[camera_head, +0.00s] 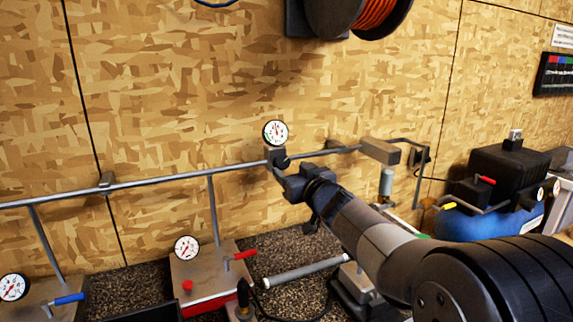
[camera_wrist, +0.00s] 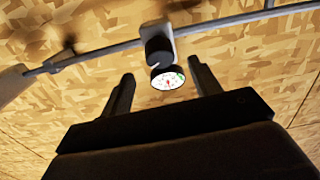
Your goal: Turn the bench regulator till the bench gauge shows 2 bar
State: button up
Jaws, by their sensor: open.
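A round white-faced gauge (camera_head: 275,132) sits on top of a dark regulator (camera_head: 280,159) on the wall pipe. I take these as the bench gauge and bench regulator. The gauge's needle is too small to read for certain. In the wrist view, the dark regulator knob (camera_wrist: 157,49) and the gauge face (camera_wrist: 168,79) lie between my fingers. My gripper (camera_head: 287,174) is open, just below and right of the regulator in the head view. It also shows in the wrist view (camera_wrist: 161,68), with a finger on each side and nothing held. Contact with the knob cannot be told.
The grey pipe (camera_head: 150,182) runs along the wooden wall. Below stand a station with a gauge (camera_head: 187,247) and red lever (camera_head: 245,254), and another with a blue lever (camera_head: 68,299). A compressor (camera_head: 497,205) is at the right. An orange hose reel (camera_head: 372,14) hangs above.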

aim_at(284, 163)
jog(key=shift+x, duration=2.75)
jog(key=c, duration=1)
jog(key=n+p, duration=0.1)
jog(key=p, duration=0.1)
jog(key=n+y+p, duration=0.1)
jog(key=shift+r+g+p, duration=0.3)
jog(key=shift+g+p, duration=0.05)
jog(key=shift+g, duration=0.05)
jog(key=shift+n+y+p, duration=0.4)
jog(key=shift+n+p, duration=0.65)
jog(key=shift+n, duration=0.05)
jog(key=shift+f+n+g+y+p, duration=0.25)
jog(key=shift+n+g+y+p, duration=0.25)
jog(key=shift+n, duration=0.4)
jog(key=o, duration=1)
